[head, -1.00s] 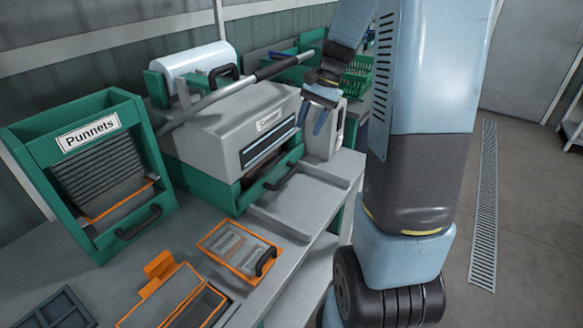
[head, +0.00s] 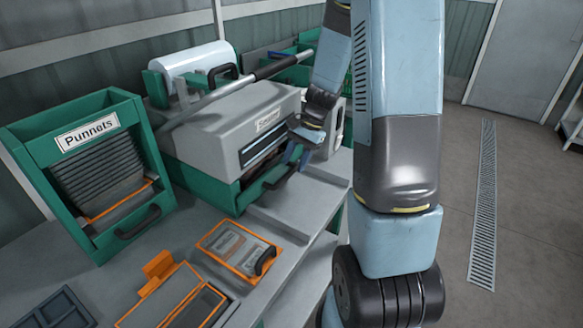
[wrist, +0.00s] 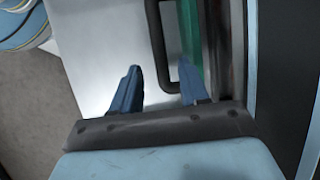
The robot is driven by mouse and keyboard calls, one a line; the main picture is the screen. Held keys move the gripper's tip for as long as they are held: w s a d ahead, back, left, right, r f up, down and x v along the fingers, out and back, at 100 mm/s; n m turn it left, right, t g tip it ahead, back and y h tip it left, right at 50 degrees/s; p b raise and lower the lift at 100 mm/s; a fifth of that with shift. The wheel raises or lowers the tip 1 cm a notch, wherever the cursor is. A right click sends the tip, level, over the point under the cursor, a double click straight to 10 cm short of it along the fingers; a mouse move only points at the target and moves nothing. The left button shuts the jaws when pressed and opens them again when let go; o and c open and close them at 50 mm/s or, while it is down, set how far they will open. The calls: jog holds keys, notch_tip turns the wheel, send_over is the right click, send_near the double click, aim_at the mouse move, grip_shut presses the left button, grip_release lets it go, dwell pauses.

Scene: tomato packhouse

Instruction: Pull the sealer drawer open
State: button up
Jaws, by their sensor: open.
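The sealer (head: 235,125) is a grey box with a green lower part on the bench. Its green drawer (head: 225,190) sits low at the front, with a dark handle (head: 283,177) on its face. My gripper (head: 297,158) is just in front of the sealer, right above the drawer handle in the head view. In the wrist view, my gripper (wrist: 160,85) is open, with two blue fingers apart. The dark handle (wrist: 163,50) shows just beyond and between the fingertips. I see no clear contact with it. The drawer's inside is mostly hidden.
A green punnet dispenser (head: 30,135) labelled "Punnets" stands left on the grey bench (head: 65,270). Orange-framed trays (head: 212,238) lie in front of the sealer. A long lever (head: 235,92) runs over the sealer's top. Green crates (head: 293,75) stand behind.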

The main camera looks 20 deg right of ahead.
jog(key=shift+x, duration=1.3)
grip_shut()
